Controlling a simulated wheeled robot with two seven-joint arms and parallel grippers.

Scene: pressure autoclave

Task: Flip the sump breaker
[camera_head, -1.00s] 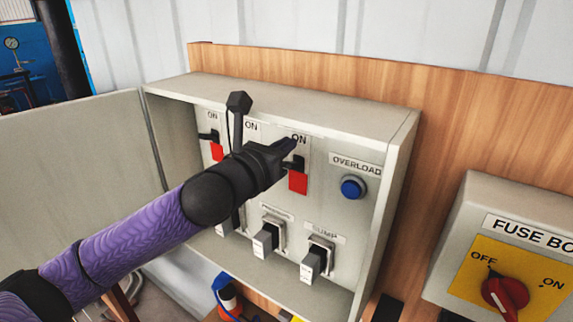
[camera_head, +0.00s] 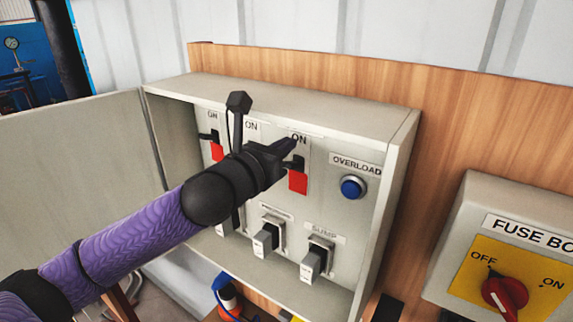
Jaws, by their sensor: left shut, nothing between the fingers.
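The sump breaker (camera_head: 298,181) is the rightmost of the breakers in the grey panel box, above the SUMP label (camera_head: 325,233). It has a black lever and a red part below, under an ON label (camera_head: 299,139). My left gripper (camera_head: 290,147) is shut and empty. Its tips are at the upper part of this breaker, by the ON label, and cover part of it. I cannot tell whether they touch the lever. The left breaker (camera_head: 215,145) shows its black lever and red part. The middle breaker is hidden behind my gripper. My right gripper is not in view.
A blue OVERLOAD button (camera_head: 353,187) is right of the breaker. Grey plug-like blocks (camera_head: 313,263) line the lower panel. The box door (camera_head: 75,180) stands open at left. A fuse box (camera_head: 520,225) with a red rotary switch (camera_head: 503,292) is at right.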

